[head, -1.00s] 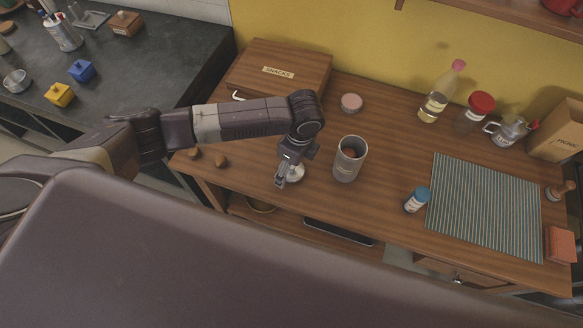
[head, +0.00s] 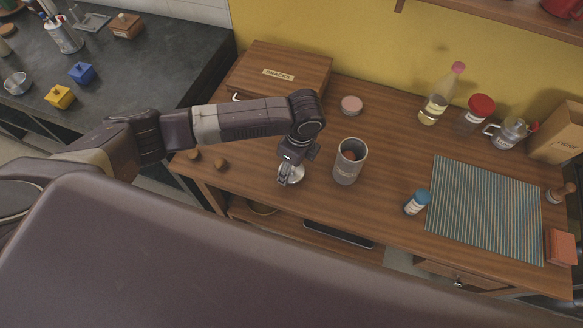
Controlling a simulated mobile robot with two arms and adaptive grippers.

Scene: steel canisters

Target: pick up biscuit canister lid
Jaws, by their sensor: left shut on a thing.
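The biscuit canister lid (head: 297,175) is a small pale steel disc near the front edge of the wooden counter, partly hidden by my left gripper. My left gripper (head: 285,181) points down over it and is shut on it. I cannot tell whether the lid is clear of the counter. The open steel canister (head: 347,169) stands upright just to the right, with something brownish inside. My right gripper is not in view.
A snacks box (head: 279,70) stands behind my arm. A pink-topped round tin (head: 351,105) is behind the canister. A blue-capped jar (head: 417,202) and striped mat (head: 486,208) are at right.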

